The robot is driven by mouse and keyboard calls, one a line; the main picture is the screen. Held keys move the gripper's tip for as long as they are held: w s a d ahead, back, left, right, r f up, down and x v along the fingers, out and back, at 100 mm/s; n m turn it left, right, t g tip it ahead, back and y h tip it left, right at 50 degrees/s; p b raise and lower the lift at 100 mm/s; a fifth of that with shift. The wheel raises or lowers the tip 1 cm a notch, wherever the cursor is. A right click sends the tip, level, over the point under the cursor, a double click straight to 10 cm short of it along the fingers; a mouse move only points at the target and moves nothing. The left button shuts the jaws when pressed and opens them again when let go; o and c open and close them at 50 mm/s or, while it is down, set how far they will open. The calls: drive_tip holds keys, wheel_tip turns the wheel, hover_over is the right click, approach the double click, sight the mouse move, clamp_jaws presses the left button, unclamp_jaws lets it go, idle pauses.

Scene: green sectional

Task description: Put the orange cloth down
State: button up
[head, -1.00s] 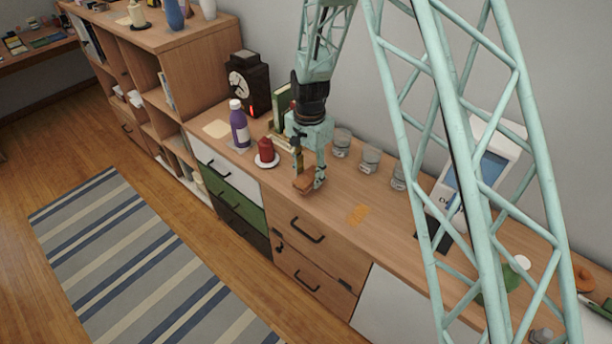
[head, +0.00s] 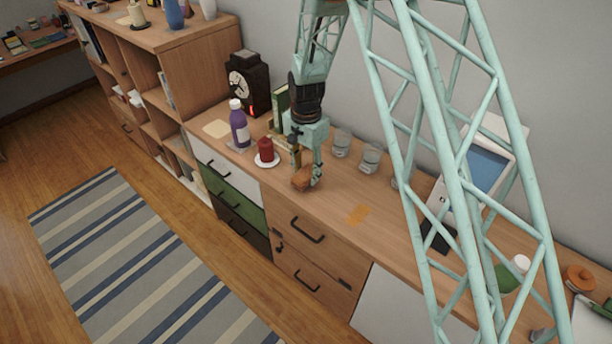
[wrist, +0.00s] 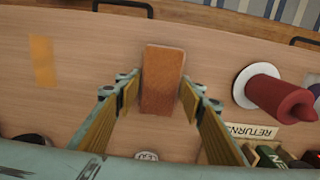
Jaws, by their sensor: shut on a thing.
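The orange cloth (head: 301,179) looks like a folded, brownish-orange slab. It is at my gripper's fingertips, over the wooden cabinet top near its front edge. In the wrist view the cloth (wrist: 162,82) lies between the two finger pads of my gripper (wrist: 160,97), which is shut on it. I cannot tell whether the cloth touches the top. My gripper (head: 307,176) points down in the head view. A flat, paler orange patch (head: 358,213) lies on the top to its right; it also shows in the wrist view (wrist: 43,61).
A red candle (head: 265,150) on a white dish and a purple bottle (head: 239,129) stand left of my gripper. Glasses (head: 341,144) stand behind it to the right. A black clock (head: 246,85) is at the back. The top around the orange patch is clear.

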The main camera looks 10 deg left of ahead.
sight(306, 173)
drive_tip(key=shift+f, duration=0.8)
drive_tip(key=shift+f, duration=0.15)
drive_tip(key=o, duration=1)
drive_tip(key=shift+c, duration=0.2)
wheel_tip(306, 173, up, 12)
drive_tip(key=shift+p, duration=0.45)
drive_tip(key=shift+r, duration=0.25)
